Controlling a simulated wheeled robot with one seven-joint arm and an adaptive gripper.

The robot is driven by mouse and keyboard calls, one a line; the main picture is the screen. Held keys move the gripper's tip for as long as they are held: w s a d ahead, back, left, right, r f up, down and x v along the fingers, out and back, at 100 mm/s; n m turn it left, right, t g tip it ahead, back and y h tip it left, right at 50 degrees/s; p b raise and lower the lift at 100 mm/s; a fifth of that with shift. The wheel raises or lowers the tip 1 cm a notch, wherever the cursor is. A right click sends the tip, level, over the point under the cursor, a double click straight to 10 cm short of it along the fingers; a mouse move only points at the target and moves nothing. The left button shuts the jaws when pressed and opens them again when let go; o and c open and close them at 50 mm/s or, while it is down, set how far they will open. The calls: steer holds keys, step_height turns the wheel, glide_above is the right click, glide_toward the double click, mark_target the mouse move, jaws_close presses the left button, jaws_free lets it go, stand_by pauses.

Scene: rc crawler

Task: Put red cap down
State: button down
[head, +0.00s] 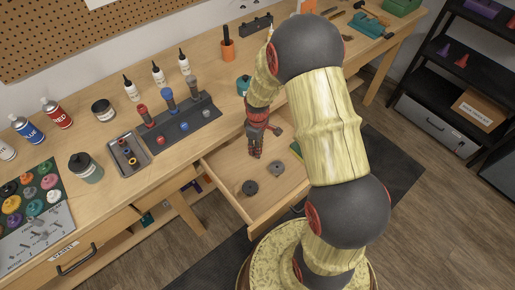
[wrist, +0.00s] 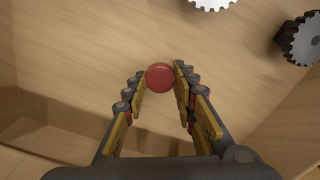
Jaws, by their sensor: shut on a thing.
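The red cap (wrist: 160,77) is a small round red piece, held between the two fingertips of my gripper (wrist: 161,80) in the wrist view. The gripper is shut on it. In the head view my gripper (head: 255,150) points down over the open wooden drawer (head: 288,200), and the cap cannot be made out there. The light wood drawer floor (wrist: 70,60) lies below the cap. I cannot tell how high the cap is above it.
Two gears (head: 250,187) (head: 278,168) lie on the drawer floor; they also show at the wrist view's upper right (wrist: 300,42). The workbench (head: 225,130) holds a dark rack (head: 183,125), bottles and a small tray (head: 126,155). Some bare drawer floor surrounds the gripper.

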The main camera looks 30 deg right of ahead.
steer(key=shift+f, duration=0.15)
steer(key=c, duration=1.4)
jaws_free()
